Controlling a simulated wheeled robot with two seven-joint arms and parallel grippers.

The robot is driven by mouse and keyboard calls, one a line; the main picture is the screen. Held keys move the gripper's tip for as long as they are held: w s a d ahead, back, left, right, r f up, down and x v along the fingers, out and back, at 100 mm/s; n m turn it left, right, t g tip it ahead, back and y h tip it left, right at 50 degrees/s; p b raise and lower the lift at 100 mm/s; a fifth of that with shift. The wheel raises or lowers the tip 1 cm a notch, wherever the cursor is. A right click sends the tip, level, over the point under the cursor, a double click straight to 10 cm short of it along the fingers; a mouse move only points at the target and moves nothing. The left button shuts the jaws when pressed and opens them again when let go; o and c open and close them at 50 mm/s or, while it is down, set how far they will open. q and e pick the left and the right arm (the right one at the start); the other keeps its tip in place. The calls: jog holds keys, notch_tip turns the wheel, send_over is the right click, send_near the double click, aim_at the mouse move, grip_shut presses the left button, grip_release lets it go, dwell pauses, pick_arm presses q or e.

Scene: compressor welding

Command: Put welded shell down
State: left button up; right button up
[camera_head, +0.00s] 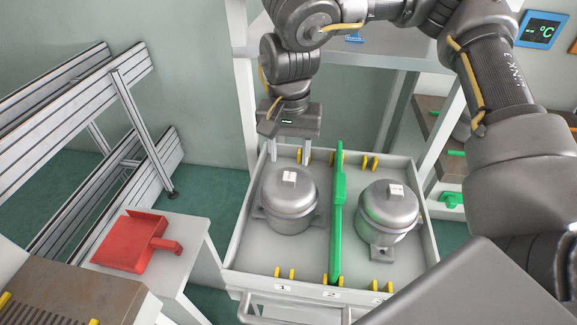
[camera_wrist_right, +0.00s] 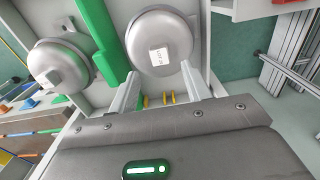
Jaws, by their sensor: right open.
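Two grey metal compressor shells stand upright in a white tray (camera_head: 236,262). The left shell (camera_head: 289,199) is in the left compartment and the right shell (camera_head: 388,212) is in the right one, split by a green divider (camera_head: 337,225). My right gripper (camera_head: 289,150) is open and points down at the back of the left compartment, just behind the left shell. In the right wrist view the left shell (camera_wrist_right: 158,45) sits just beyond the parted fingers (camera_wrist_right: 160,95), with nothing held. The other shell (camera_wrist_right: 62,66) is past the divider there. My left gripper is not in view.
Yellow pegs (camera_head: 284,273) stand along the tray's front and back. A red part (camera_head: 136,243) lies on a white stand (camera_head: 186,262) to the left. A metal frame (camera_head: 60,120) stands at the far left. A shelf post (camera_head: 244,100) rises behind the tray.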

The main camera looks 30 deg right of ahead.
notch_tip(320, 180, up, 6)
jog(key=shift+f, duration=0.15)
dwell(0.6)
